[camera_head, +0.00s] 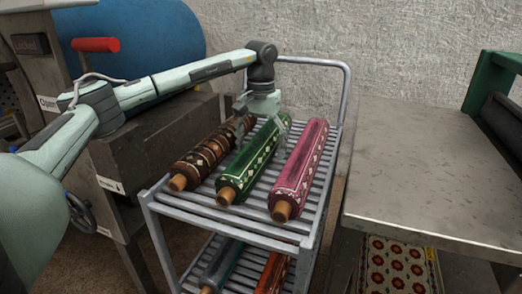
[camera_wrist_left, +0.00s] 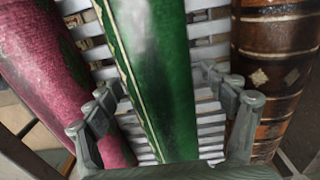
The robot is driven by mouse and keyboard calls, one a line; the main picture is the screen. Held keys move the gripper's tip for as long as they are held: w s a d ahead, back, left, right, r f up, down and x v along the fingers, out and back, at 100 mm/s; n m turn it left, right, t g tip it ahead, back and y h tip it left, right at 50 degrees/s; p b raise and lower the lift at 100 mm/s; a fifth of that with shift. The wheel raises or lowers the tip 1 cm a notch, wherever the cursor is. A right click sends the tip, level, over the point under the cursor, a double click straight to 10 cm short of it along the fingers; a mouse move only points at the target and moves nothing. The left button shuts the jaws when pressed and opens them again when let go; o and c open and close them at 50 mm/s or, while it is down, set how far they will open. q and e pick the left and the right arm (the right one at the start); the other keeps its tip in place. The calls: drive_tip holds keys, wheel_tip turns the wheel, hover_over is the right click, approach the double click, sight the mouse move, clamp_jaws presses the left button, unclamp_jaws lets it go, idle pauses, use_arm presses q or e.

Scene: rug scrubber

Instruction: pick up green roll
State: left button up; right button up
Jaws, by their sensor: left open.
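The green roll (camera_head: 250,160) lies on the slatted top shelf of a metal cart, between a brown roll and a pink roll. Its near end shows a bare wooden core. My left gripper (camera_head: 260,115) is above the far part of the green roll, pointing down. In the left wrist view the green roll (camera_wrist_left: 160,70) runs between the two open fingers of my left gripper (camera_wrist_left: 168,105), one finger on each side. I cannot tell whether the fingers touch it. My right gripper is not in view.
The brown roll (camera_head: 205,155) and pink roll (camera_head: 300,165) lie close on either side. The cart (camera_head: 230,217) has more rolls on its lower shelf. A metal table (camera_head: 430,165) stands at right. A machine with a red handle (camera_head: 96,45) and a blue drum (camera_head: 140,35) are at left.

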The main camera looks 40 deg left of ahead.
use_arm(q)
drive_tip(key=c, duration=1.9)
drive_tip(key=shift+w+r, duration=0.1)
drive_tip(key=shift+r, duration=0.05)
clamp_jaws()
drive_tip(key=shift+r, duration=0.1)
